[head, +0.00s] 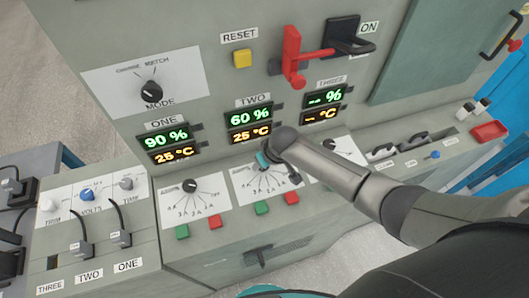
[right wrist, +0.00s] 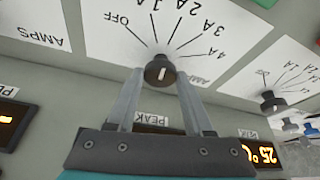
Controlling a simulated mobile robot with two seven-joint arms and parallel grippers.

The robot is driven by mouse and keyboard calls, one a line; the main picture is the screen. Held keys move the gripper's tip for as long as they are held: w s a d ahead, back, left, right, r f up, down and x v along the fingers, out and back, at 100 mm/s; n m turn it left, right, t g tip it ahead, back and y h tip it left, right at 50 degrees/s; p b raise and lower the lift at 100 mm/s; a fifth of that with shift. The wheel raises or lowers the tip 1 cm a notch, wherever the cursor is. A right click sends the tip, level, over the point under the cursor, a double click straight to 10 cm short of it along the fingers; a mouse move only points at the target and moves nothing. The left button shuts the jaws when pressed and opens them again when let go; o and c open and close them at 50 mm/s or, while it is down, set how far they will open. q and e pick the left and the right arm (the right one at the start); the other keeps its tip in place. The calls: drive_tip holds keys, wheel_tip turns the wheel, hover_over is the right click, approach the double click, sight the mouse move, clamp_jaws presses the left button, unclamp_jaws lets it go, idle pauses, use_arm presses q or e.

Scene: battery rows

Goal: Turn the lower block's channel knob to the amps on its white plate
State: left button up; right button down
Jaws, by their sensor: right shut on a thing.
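My right gripper (head: 266,160) reaches in from the right to the middle white plate (head: 243,193) under the display marked TWO. In the right wrist view, its two fingers (right wrist: 159,75) are shut on a dark round knob (right wrist: 160,70), one on each side. The knob has a short white mark, roughly upright in that view. Lines fan out from it on the white plate (right wrist: 130,45) to OFF and several amp labels, including 4A. In the head view the gripper hides this knob. I cannot tell which end of the mark is the pointer. My left gripper is not in view.
A similar knob (head: 190,186) sits on the plate to the left, under display ONE. Green and red buttons line the ledge below. A red handle (head: 291,58) and a yellow reset button (head: 243,58) are above. Plugged cables (head: 80,240) stand at the left.

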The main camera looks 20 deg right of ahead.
drive_tip(key=m, duration=0.1)
drive_tip(key=m+p, duration=0.1)
drive_tip(key=m+h+p, duration=0.1)
drive_tip(key=shift+a+r+m, duration=0.15)
drive_tip(key=shift+a+m, duration=0.1)
drive_tip(key=shift+m, duration=0.05)
drive_tip(key=shift+m+h+p, duration=0.65)
drive_tip(key=shift+m+h, duration=0.15)
drive_tip(key=shift+m, duration=1)
drive_tip(key=shift+c, duration=1.4)
unclamp_jaws()
